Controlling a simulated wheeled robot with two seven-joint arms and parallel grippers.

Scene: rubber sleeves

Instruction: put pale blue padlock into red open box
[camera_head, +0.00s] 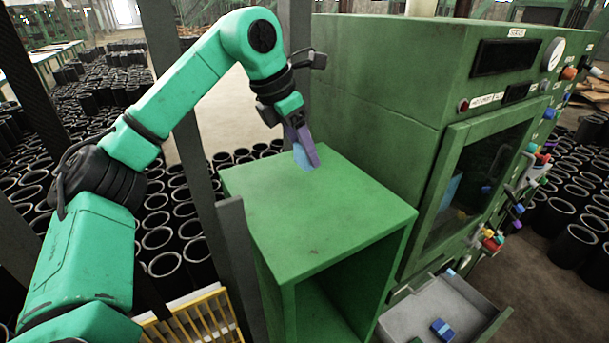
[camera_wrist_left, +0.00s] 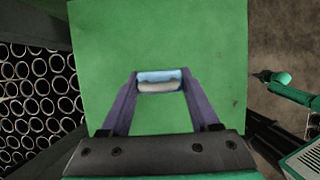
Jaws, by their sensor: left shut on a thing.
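My left gripper (camera_head: 305,148) is over the far part of a green cabinet top. It is shut on the pale blue padlock (camera_head: 300,157), which is partly hidden by a purple finger. In the left wrist view the padlock (camera_wrist_left: 160,77) sits between both fingertips (camera_wrist_left: 158,84), with a pale grey lower part. I cannot tell whether it touches the green surface below. I cannot make out a red open box in either view.
The green cabinet top (camera_head: 320,215) is otherwise clear; its front is open. A green machine (camera_head: 375,80) with buttons stands at the right. A grey open drawer (camera_head: 425,305) holds a small blue thing (camera_head: 442,330). Several black sleeves (camera_head: 160,238) stand on the floor at the left.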

